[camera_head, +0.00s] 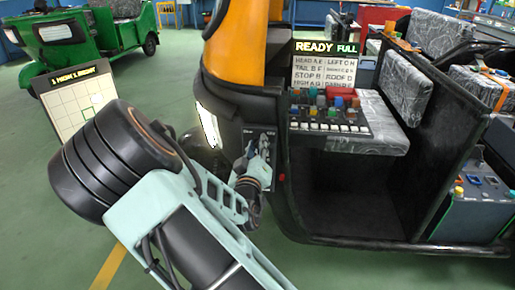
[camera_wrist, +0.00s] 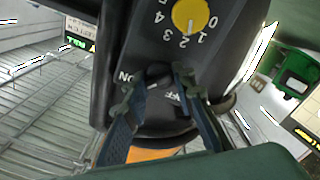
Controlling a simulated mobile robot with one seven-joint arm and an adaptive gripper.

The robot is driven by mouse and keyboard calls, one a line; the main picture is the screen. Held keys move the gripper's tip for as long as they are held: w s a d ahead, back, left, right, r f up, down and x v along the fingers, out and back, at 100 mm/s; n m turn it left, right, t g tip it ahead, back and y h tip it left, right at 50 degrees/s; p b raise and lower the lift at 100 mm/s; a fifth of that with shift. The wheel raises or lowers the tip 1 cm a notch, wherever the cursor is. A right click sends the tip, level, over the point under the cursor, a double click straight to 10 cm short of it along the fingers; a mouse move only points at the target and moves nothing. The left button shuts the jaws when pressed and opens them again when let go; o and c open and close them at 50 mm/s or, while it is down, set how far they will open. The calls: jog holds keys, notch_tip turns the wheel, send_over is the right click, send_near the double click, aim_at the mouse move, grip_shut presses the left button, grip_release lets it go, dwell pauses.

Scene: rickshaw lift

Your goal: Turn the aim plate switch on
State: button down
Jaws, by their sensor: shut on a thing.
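The aim plate (camera_head: 264,142) is a dark panel on the front corner of the orange and black rickshaw, partly hidden by my gripper in the head view. In the wrist view the plate (camera_wrist: 140,42) carries a yellow dial (camera_wrist: 190,15) with numbers around it. Below the dial is a small black switch knob (camera_wrist: 157,73), with ON to its left and OFF partly hidden to its right. My gripper (camera_wrist: 155,82) has a finger on each side of the knob and is shut on it. My gripper (camera_head: 249,160) also shows against the plate in the head view. Which way the switch is set is unclear.
A console of coloured buttons (camera_head: 325,118) sits right of the plate, under a READY FULL display (camera_head: 326,47). A card board (camera_head: 80,100) stands at left behind my arm. A green rickshaw (camera_head: 85,38) is at back left. Green floor at left is open.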

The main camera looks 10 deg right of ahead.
jog(key=shift+m, duration=0.6)
jog(key=c, duration=1.6)
grip_release()
jog(key=shift+s, duration=0.1)
jog(key=v, duration=0.7)
jog(key=shift+s, duration=0.15)
jog(key=shift+r, duration=0.1)
